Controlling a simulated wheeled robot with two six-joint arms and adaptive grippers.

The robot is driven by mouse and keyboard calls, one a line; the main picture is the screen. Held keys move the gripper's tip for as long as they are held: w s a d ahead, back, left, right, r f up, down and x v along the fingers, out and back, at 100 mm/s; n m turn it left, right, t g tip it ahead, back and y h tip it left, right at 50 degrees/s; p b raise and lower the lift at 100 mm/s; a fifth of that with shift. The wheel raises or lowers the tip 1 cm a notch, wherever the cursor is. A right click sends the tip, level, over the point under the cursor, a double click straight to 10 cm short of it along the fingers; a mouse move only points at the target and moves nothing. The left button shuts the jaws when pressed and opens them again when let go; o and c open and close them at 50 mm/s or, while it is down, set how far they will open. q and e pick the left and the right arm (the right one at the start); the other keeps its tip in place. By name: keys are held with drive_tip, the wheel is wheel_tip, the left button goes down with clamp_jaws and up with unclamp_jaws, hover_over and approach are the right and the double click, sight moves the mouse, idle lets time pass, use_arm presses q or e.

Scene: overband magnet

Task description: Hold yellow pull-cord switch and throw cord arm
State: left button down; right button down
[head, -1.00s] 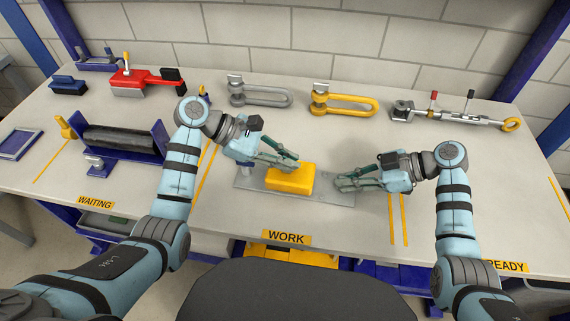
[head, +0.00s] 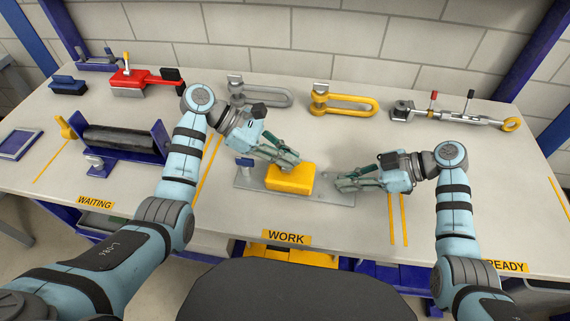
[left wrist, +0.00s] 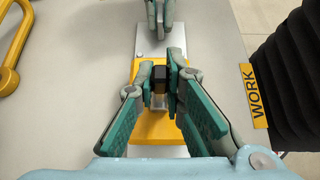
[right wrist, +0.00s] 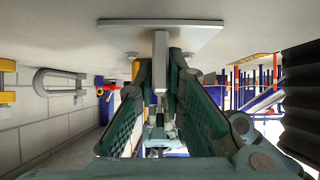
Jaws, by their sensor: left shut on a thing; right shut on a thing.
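The yellow pull-cord switch (head: 290,182) sits on a grey base plate (head: 330,196) in the work area. My left gripper (head: 294,160) comes down over the switch from behind left. In the left wrist view its fingers are shut on a black-tipped cord arm (left wrist: 158,75) with a grey stem above the yellow body (left wrist: 150,128). My right gripper (head: 338,183) is at the right end of the plate. In the right wrist view it is shut on a grey bar (right wrist: 160,62) that stands from the plate (right wrist: 185,35). The fingers partly hide both grips.
Behind are a grey shackle (head: 262,95), a yellow shackle (head: 345,103) and a turnbuckle (head: 455,114). A roller (head: 118,139) stands left. The table in front of the plate is clear.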

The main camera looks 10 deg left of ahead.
use_arm(q)
drive_tip(key=shift+w, duration=0.1)
drive_tip(key=shift+w+n+g, duration=0.3)
drive_tip(key=shift+n+g, duration=0.2)
drive_tip(key=shift+g, duration=0.1)
drive_tip(key=shift+w, duration=0.1)
drive_tip(key=shift+w+f+n+g, duration=0.1)
drive_tip(key=shift+w+n+g, duration=0.2)
drive_tip(key=shift+n+g, duration=0.25)
drive_tip(key=c, duration=1.6)
unclamp_jaws()
